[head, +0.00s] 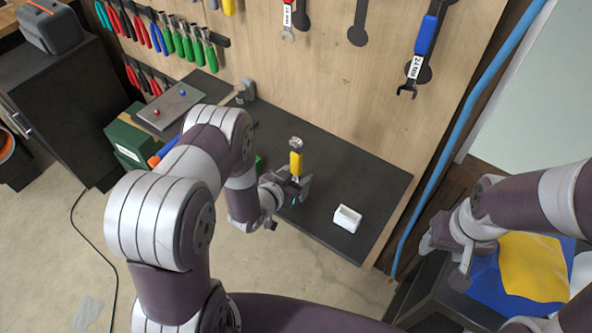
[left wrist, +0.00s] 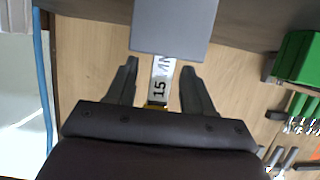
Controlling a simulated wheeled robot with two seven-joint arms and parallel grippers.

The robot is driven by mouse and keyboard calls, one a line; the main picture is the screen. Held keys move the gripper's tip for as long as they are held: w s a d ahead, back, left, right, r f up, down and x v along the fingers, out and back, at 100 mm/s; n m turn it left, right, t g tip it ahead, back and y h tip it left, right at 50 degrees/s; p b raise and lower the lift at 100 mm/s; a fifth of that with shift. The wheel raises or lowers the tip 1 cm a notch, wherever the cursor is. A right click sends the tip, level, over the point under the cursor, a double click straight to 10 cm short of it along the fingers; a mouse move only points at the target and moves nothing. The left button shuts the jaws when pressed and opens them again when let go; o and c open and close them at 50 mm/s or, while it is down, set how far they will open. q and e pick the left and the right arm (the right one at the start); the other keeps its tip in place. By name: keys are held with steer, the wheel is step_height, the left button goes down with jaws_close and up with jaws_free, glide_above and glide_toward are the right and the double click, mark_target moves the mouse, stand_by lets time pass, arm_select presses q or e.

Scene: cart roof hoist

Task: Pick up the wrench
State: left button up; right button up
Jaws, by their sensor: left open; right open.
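A wrench with a yellow handle and a silver head (head: 296,160) is at my left gripper, over the dark bench top. In the left wrist view its white label marked 15 MM (left wrist: 161,78) lies between the two fingers, with a gap on each side. My left gripper (head: 292,188) is open around it; its fingertips also show in the left wrist view (left wrist: 160,72). A grey block (left wrist: 174,27) hides the wrench's upper part there. My right gripper (head: 448,262) is open and empty at the right, far from the wrench.
A pegboard behind carries a blue wrench (head: 427,38), a red one (head: 288,18) and several pliers. Blue and yellow items (head: 530,265) lie near my right gripper.

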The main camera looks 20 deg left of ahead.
mark_target(295, 153)
arm_select(q)
steer(key=shift+x, duration=0.9)
steer(key=shift+s, duration=0.1)
jaws_close()
steer(key=shift+r, duration=0.1)
step_height(295, 153, up, 10)
steer(key=shift+f, duration=0.1)
